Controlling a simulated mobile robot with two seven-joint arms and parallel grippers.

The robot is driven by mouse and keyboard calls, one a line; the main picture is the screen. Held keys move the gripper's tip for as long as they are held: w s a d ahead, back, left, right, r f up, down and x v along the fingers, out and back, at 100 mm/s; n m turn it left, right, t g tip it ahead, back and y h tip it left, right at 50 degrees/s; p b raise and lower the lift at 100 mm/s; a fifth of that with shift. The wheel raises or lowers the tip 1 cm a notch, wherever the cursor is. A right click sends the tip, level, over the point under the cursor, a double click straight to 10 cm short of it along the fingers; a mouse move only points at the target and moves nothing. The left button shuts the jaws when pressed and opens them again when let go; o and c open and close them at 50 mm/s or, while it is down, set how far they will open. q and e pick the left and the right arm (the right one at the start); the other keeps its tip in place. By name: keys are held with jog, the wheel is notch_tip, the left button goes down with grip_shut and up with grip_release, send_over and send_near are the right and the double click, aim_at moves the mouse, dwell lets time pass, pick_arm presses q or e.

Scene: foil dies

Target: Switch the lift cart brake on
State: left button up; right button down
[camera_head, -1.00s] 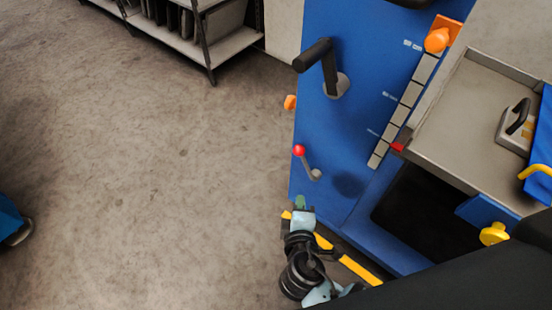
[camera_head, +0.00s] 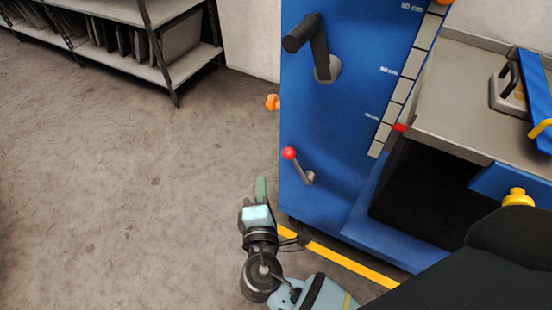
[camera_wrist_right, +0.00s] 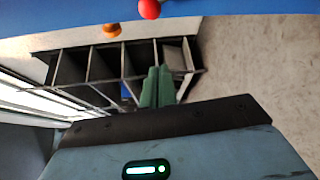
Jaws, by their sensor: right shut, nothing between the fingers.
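The blue lift cart (camera_head: 335,165) stands right of centre in the head view. A small lever with a red ball knob (camera_head: 289,153) sits low on its face, tilted up to the left; it looks like the brake lever. The red knob (camera_wrist_right: 149,9) also shows at the top edge of the right wrist view. My right gripper (camera_head: 261,187) is below and left of the lever, apart from it, green fingers pointing up in the picture. The fingers (camera_wrist_right: 158,85) are shut together and empty. My left gripper is not in view.
A black crank handle (camera_head: 310,40) and an orange knob (camera_head: 272,102) are above the lever. A grey platform (camera_head: 460,110) with a clamp is at right. A yellow floor strip (camera_head: 345,262) runs along the cart's base. Shelving (camera_head: 150,70) stands at the back left; the floor between is clear.

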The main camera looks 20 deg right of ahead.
aim_at(297, 167)
jog(key=w+d+b, duration=0.2)
jog(key=w+d, duration=0.4)
jog(key=shift+w+d+f, duration=0.15)
jog(key=shift+w+d, duration=0.15)
jog(key=shift+d, duration=0.05)
dwell(0.4)
jog(key=shift+d, duration=0.15)
